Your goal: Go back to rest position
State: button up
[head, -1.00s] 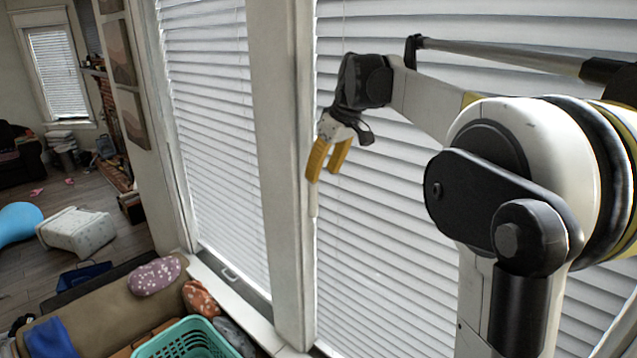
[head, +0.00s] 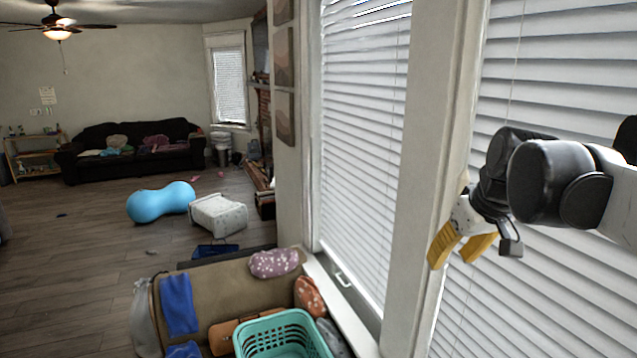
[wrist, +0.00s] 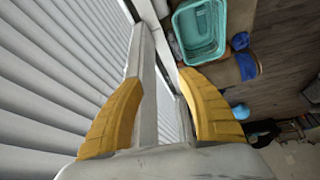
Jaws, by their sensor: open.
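My gripper (head: 460,248) is at the right of the head view, in front of the window blinds and the white window post. Its two yellow fingers point down and are spread apart, with nothing between them. In the wrist view my gripper (wrist: 160,105) also shows open and empty, with the white window frame behind the gap. Part of my arm runs off the right edge of the head view.
White blinds (head: 365,130) and a post (head: 425,150) stand close to my gripper. Below are a beige couch (head: 215,290) and a teal basket (head: 283,335). A blue peanut ball (head: 160,202) and a tipped white hamper (head: 218,215) lie on the floor. Open floor (head: 80,270) is at left.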

jog(key=s+a+f+b, duration=0.2)
jog(key=s+f+b, duration=0.3)
jog(key=f, duration=0.6)
jog(key=s+a+f+m+t+b, duration=0.1)
jog(key=s+a+f+b, duration=0.1)
jog(key=s+f+b, duration=0.4)
jog(key=s+a+f+m+t+b, duration=0.1)
jog(key=s+f+b, duration=0.5)
jog(key=f, duration=1)
jog(key=shift+s+a+h, duration=0.3)
jog(key=shift+s+a, duration=0.05)
jog(key=shift+a, duration=0.4)
